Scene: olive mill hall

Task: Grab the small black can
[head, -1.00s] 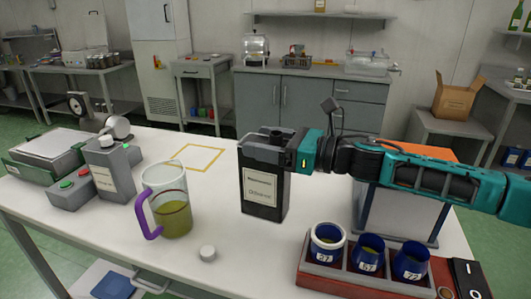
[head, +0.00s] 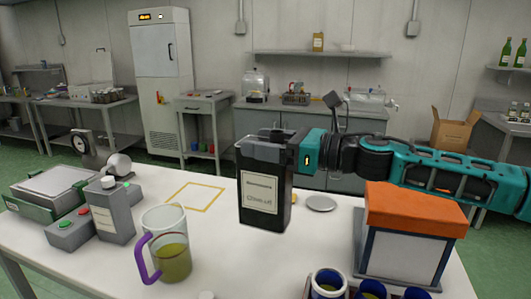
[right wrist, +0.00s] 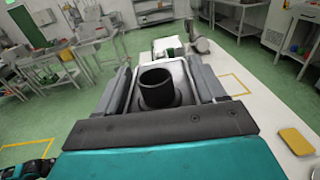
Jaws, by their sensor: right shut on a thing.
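The small black can (head: 264,205) has a pale label on its front and is upright in the head view, left of my right arm. My right gripper (head: 272,150) is shut on its upper part and holds it a little above the white table. In the right wrist view the can's dark round neck (right wrist: 157,86) and grey top show between the two fingers of my right gripper (right wrist: 160,92). The gripper hides part of the can's upper end.
A jug (head: 168,250) with a purple handle and yellow-green liquid stands front left of the can. An orange-topped box (head: 408,240) stands right, below my arm. Blue cups (head: 328,285) are at the front edge.

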